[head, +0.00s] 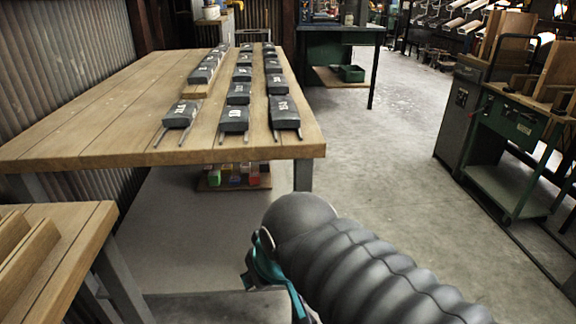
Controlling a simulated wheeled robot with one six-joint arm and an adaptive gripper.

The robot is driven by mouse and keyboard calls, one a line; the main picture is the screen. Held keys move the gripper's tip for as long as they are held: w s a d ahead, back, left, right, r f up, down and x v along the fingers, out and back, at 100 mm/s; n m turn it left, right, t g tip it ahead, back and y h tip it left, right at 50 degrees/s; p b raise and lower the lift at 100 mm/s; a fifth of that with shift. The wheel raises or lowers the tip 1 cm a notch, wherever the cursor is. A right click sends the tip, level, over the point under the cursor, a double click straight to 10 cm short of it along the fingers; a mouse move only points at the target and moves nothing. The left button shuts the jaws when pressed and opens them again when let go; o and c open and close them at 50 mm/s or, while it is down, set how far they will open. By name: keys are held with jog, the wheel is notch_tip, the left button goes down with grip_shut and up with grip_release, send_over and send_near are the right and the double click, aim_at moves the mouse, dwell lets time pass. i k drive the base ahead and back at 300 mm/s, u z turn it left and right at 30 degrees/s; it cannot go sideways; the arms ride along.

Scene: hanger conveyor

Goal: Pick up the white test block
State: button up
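I cannot make out a white test block for certain. Several small coloured blocks (236,180) sit close together on a low board under the wooden table. Red, green, purple and pale ones show among them, but they are too small and dim to tell apart well. My own arm, with a grey ribbed sleeve and a teal part, fills the bottom middle and right. My gripper's fingers do not show, so I cannot see whether it holds anything.
The long wooden table (105,135) bears rows of dark blocks (235,119) with white markings and metal prongs. A second wooden table (65,245) stands at the lower left. A green workbench (515,125) stands at the right. The concrete floor (390,165) between is clear.

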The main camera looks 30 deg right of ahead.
aim_at(246, 167)
jog(key=z, duration=2.1)
jog(key=i, duration=3.85)
jog(key=u, duration=4.75)
